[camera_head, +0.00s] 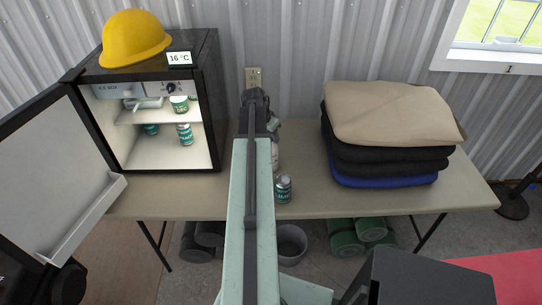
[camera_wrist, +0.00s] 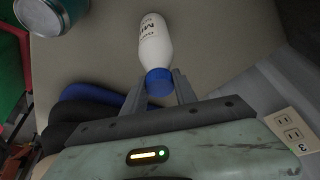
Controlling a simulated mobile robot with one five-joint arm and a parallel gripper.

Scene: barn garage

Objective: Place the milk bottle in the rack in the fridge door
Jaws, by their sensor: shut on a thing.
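The milk bottle (camera_wrist: 155,42) is white with dark lettering and a blue cap. In the wrist view my gripper (camera_wrist: 160,86) is shut on it at the cap end, one finger on each side. In the head view my arm hides most of the bottle (camera_head: 275,153); a strip shows just right of the arm, over or on the table. I cannot tell whether it touches the table. The small black fridge (camera_head: 213,90) stands at the table's left with its door (camera_head: 45,165) open to the left. The white door rack (camera_head: 85,218) runs along the door's lower inner side and looks empty.
A can (camera_head: 283,189) stands on the table (camera_head: 310,207) near the bottle; it also shows in the wrist view (camera_wrist: 50,14). Cans stand inside the fridge, and a yellow helmet (camera_head: 135,38) lies on top. Folded blankets (camera_head: 390,115) are stacked at right. Table space beside the fridge is clear.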

